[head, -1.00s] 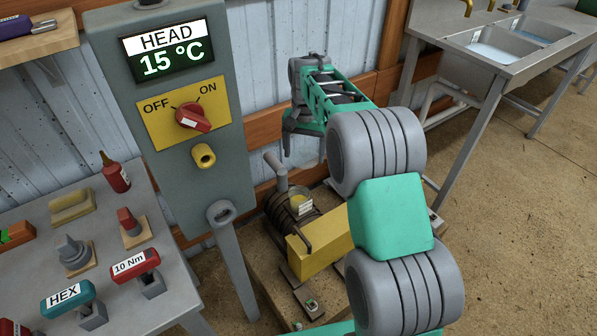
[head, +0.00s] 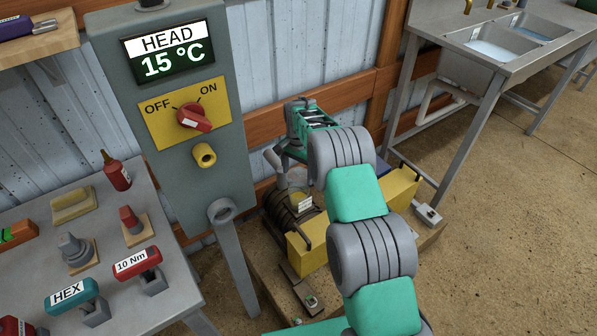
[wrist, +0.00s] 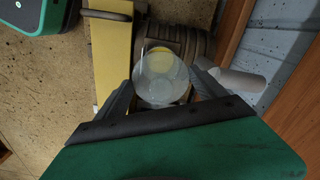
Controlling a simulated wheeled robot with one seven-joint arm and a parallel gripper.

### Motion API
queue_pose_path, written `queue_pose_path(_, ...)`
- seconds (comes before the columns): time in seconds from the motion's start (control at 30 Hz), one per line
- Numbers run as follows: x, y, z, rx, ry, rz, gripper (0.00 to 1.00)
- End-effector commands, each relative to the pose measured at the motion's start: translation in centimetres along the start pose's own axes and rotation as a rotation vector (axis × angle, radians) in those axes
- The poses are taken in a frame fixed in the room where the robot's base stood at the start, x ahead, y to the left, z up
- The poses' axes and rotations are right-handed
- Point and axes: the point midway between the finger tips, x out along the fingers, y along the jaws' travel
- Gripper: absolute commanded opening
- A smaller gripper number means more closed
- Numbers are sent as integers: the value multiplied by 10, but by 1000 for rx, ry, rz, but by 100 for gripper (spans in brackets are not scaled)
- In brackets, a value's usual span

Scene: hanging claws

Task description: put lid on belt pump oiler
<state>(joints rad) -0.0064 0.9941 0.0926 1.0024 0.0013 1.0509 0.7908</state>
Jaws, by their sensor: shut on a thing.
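In the wrist view, my gripper (wrist: 162,84) has its two grey fingers on either side of a clear round lid (wrist: 160,92), shut on it. Through the lid I see the yellowish oiler (wrist: 158,61) on the pump, overlapping it in this view. Whether lid and oiler touch, I cannot tell. In the head view, the oiler (head: 299,198) is a small yellowish cup with a white label, on the dark ribbed pump beside a yellow guard.
The yellow guard (head: 313,247) runs along the pump's near side. A grey pipe (head: 274,160) rises behind the oiler. The control cabinet (head: 185,185) stands left, the tool bench (head: 110,250) farther left, and a steel sink (head: 505,45) at right. Open floor lies at right.

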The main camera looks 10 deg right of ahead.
Motion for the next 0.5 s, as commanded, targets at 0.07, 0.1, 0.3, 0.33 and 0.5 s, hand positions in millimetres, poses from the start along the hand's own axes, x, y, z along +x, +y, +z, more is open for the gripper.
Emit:
queue_pose_path(0.07, 10, 1, 0, 0, -1, 1, 33)
queue_pose_path(0.1, 14, 1, 0, 0, -1, 1, 33)
queue_pose_path(0.3, 38, 0, 0, 0, -1, 1, 33)
queue_pose_path(0.33, 41, 0, 0, 0, -1, 1, 33)
queue_pose_path(0.5, 55, 0, 0, 0, 0, 0, 33)
